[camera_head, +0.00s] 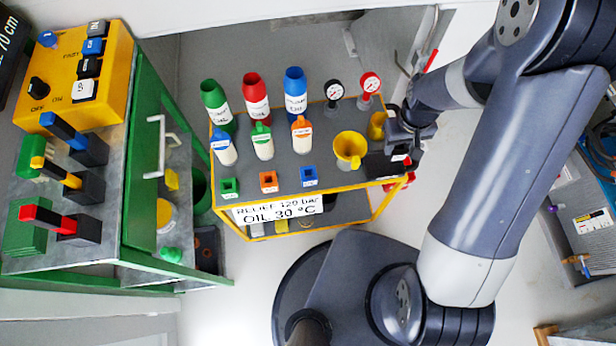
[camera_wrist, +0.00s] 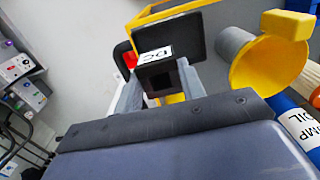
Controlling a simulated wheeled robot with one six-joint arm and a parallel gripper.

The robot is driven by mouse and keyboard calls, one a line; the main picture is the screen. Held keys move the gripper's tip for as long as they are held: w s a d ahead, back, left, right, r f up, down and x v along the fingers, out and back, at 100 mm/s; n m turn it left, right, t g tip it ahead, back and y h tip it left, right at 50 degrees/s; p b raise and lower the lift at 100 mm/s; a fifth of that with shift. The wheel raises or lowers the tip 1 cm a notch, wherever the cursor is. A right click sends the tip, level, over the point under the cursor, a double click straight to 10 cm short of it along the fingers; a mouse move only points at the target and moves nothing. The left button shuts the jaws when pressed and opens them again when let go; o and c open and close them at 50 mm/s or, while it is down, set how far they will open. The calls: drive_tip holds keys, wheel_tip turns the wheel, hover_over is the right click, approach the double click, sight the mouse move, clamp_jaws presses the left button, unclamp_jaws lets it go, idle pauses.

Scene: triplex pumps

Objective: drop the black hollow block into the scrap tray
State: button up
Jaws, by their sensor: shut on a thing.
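The black hollow block (camera_wrist: 150,70) has a white label on top and an open face towards the wrist camera. My gripper (camera_wrist: 160,90) is shut on it, with one grey finger on each side. In the head view my gripper (camera_head: 402,145) is at the right end of the yellow-framed cart, and the block is mostly hidden there. A flat black tray-like piece (camera_head: 378,166) lies at that cart corner; it also shows just beyond the block in the wrist view (camera_wrist: 185,38). I cannot tell whether it is the scrap tray, or whether the block touches it.
A yellow funnel (camera_head: 349,148) stands just left of the black piece. Bottles, two gauges and small coloured hollow blocks (camera_head: 268,181) fill the cart top (camera_head: 333,186). A green-framed bench (camera_head: 125,190) stands at left.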

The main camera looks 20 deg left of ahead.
drive_tip(key=shift+f, duration=0.6)
drive_tip(key=o, duration=1.2)
drive_tip(key=shift+c, duration=0.2)
wheel_tip(320, 180, up, 11)
drive_tip(key=shift+p, duration=0.4)
